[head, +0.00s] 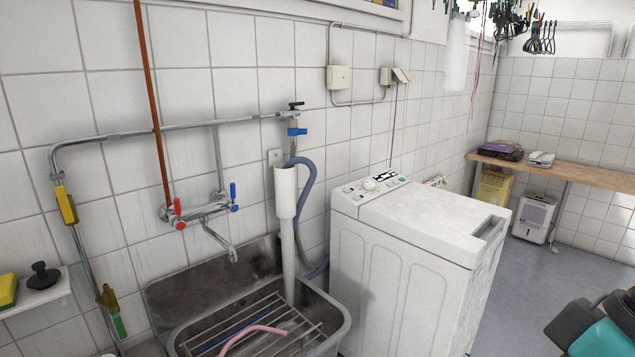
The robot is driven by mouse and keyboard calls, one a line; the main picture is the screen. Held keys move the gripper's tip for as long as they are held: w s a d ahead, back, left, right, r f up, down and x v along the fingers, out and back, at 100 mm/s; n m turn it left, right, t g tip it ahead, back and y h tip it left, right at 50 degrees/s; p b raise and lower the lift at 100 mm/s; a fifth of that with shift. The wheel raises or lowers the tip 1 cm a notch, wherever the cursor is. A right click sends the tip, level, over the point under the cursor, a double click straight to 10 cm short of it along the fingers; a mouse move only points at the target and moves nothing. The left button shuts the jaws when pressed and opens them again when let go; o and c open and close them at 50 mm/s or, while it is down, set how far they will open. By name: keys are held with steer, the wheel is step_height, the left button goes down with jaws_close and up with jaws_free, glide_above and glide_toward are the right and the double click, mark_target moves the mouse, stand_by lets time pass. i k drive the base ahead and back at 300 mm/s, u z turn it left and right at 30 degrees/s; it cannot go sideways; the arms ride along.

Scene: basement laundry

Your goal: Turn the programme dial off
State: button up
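The white top-loading washing machine (410,262) stands against the tiled wall, right of the sink. Its control panel (352,191) runs along the back left of its top. A round white programme dial (369,184) sits on the panel, with a small dark display (385,176) just right of it. The dial is too small to tell where its mark points. The lid (430,220) is shut. My gripper cannot be seen in the head view.
A metal sink (338,330) with a wire rack stands left of the machine, below a mixer tap (208,209). A white standpipe (286,195) and grey hose rise between them. A wooden counter (590,176) and dehumidifier (534,218) stand back right. Grey floor (535,285) is clear right of the machine.

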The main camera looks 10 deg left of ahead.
mark_target(368, 185)
steer(key=u, duration=0.1)
steer(key=i, duration=0.65)
steer(key=z, duration=0.65)
steer(key=i, duration=1.2)
steer(key=u, duration=0.9)
steer(key=i, duration=0.25)
steer(key=u, duration=0.3)
